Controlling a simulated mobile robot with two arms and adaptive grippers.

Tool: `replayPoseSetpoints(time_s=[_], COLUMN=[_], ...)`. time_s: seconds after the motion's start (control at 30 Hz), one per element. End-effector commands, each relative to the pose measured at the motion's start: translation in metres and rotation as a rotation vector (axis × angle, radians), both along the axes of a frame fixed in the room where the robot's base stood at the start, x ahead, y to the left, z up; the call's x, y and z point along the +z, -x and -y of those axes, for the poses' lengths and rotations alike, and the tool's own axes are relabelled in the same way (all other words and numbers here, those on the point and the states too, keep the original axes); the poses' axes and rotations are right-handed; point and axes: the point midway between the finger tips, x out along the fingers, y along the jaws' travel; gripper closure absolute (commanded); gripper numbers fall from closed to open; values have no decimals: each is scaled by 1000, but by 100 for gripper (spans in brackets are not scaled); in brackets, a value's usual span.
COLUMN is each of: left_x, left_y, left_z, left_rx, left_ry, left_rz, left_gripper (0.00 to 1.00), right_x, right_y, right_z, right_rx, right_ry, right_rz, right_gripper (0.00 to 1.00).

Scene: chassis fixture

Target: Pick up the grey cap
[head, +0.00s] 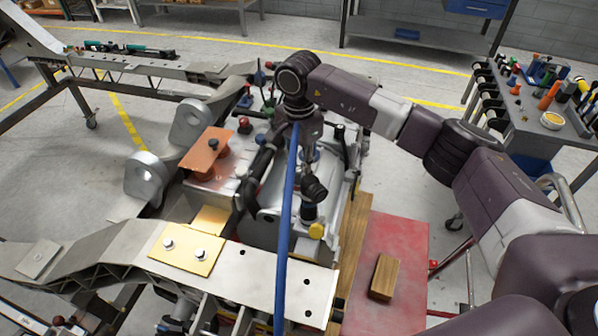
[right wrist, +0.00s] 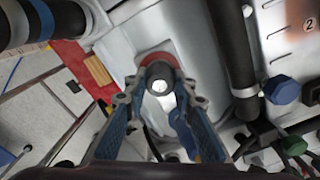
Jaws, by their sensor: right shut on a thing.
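My right gripper (head: 309,145) is over the middle of the chassis fixture and points down, partly lost among dark hoses in the head view. In the right wrist view its two blue-sided fingers (right wrist: 160,80) have their tips closed around a small round grey cap (right wrist: 160,87) with a bright centre. A red ring (right wrist: 158,59) shows just behind the fingertips, on or near the pale housing. I cannot tell whether the cap is still seated or lifted off. The cap cannot be made out in the head view. My left gripper is out of view.
A blue hose (head: 288,215) runs down past the gripper. Dark hoses and a yellow cap (head: 316,231) are close by. A blue cap (right wrist: 282,90) and a green cap (right wrist: 293,144) are at right in the wrist view. A wooden block (head: 384,277) lies on a red plate (head: 405,240).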

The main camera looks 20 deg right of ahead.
Motion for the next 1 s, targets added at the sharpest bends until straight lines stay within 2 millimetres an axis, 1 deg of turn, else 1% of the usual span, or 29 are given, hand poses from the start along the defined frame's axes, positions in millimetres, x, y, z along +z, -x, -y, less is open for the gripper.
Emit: replayPoseSetpoints(time_s=[0.13,0.23,0.37,0.43,0.57,0.8,0.9,1.0], left_x=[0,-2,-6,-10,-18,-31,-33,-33], left_y=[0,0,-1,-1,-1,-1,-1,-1], left_z=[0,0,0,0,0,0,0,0], left_rx=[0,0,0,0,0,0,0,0], left_ry=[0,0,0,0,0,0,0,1], left_rz=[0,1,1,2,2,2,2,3], left_gripper=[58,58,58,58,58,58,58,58], right_x=[2,7,21,33,65,137,161,181], right_y=[0,-1,-2,-1,-2,-1,-1,0], right_z=[0,0,0,0,0,0,0,0], right_rx=[0,0,-1,0,0,-1,-1,-1], right_ry=[0,-1,-2,-2,-1,-1,0,0], right_rz=[1,3,6,6,9,6,4,4], right_gripper=[85,85,85,85,85,85,85,85])
